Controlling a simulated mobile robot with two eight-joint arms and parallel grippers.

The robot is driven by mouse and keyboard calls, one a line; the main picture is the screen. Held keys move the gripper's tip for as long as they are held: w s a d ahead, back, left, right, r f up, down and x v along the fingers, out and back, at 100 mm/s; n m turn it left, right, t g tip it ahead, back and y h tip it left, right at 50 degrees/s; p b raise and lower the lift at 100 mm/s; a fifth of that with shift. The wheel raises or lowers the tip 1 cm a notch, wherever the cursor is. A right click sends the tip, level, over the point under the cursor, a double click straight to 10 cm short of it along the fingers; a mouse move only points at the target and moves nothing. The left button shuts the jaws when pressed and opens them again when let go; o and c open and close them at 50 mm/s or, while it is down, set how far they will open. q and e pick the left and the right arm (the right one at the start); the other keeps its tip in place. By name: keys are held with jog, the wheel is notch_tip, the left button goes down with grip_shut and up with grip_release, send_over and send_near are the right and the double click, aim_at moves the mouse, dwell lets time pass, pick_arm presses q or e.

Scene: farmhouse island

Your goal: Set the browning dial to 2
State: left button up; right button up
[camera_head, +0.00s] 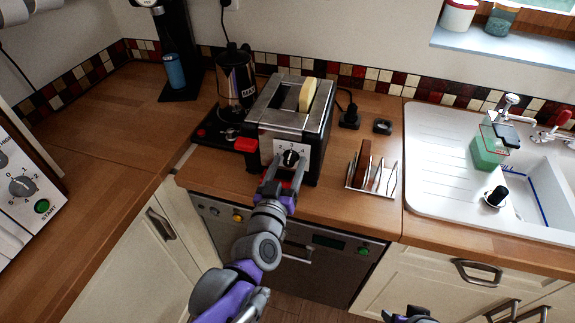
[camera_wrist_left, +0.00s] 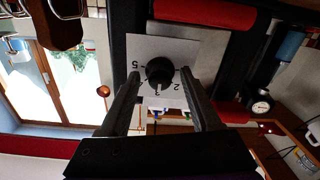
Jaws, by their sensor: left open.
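The toaster (camera_head: 318,118) stands on the wooden counter, with a pale bread slice (camera_head: 307,94) in its top. Its black browning dial (camera_head: 290,158) sits on a white numbered plate on the front. In the left wrist view the dial (camera_wrist_left: 160,71) shows between the fingers, with numerals such as 5, 3 and 2 around it. A pale mark seems to point near 3. My left gripper (camera_head: 284,172) is open in front of the dial; contact cannot be told. Part of my right gripper (camera_head: 410,314) shows at the bottom edge, its jaws unclear.
A red lever (camera_head: 246,145) sticks out left of the dial. A kettle (camera_head: 236,80) stands behind left. A toast rack (camera_head: 373,172) stands right of the toaster, before a socket (camera_head: 349,117). The sink (camera_head: 520,170) is further right.

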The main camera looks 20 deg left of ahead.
pick_arm(q)
grip_shut()
jog(key=shift+n, duration=0.4)
jog(key=n, duration=0.4)
jog(key=shift+p, duration=0.35)
jog(key=shift+n+p, duration=0.3)
jog(key=shift+n, duration=2.2)
grip_release()
